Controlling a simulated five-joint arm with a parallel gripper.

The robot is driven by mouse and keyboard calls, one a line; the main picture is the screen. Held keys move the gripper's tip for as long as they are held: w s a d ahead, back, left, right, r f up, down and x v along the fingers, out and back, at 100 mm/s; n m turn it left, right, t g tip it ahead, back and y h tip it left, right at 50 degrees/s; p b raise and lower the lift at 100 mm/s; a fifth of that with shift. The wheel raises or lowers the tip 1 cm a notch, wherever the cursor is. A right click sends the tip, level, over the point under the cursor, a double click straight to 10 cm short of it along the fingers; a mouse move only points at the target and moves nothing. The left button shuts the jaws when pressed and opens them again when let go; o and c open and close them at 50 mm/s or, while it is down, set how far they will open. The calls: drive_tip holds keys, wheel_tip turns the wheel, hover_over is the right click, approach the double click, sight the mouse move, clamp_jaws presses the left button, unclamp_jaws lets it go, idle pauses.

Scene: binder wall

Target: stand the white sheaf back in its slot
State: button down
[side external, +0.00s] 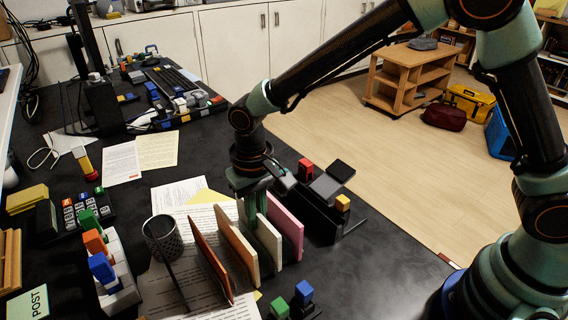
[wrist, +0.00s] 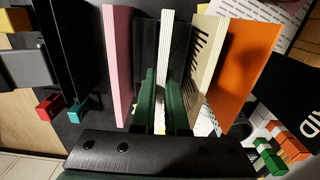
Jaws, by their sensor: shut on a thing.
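The white sheaf (side external: 266,242) stands upright in the row, between a cream sheaf (side external: 237,243) on its left and a pink sheaf (side external: 286,224) on its right. My gripper (side external: 255,205) comes down from above and is shut on the white sheaf's top part. In the wrist view, the white sheaf (wrist: 166,45) runs between the two green fingers of my gripper (wrist: 162,85). Dark see-through panels flank it there, with gaps to the pink (wrist: 117,65) and cream sheaves. Whether its lower edge touches the bottom of its slot I cannot tell.
An orange-brown sheaf (side external: 211,256) stands left of the cream one. A mesh pencil cup (side external: 163,238) is further left on papers. A black stand (side external: 318,212) with red and yellow blocks is close on the right. Small green and blue blocks (side external: 303,294) lie in front.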

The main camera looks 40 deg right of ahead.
drive_tip(key=shift+f, duration=0.3)
drive_tip(key=c, duration=0.9)
unclamp_jaws()
drive_tip(key=shift+o, duration=0.2)
wheel_tip(320, 180, up, 12)
drive_tip(key=shift+r, duration=0.1)
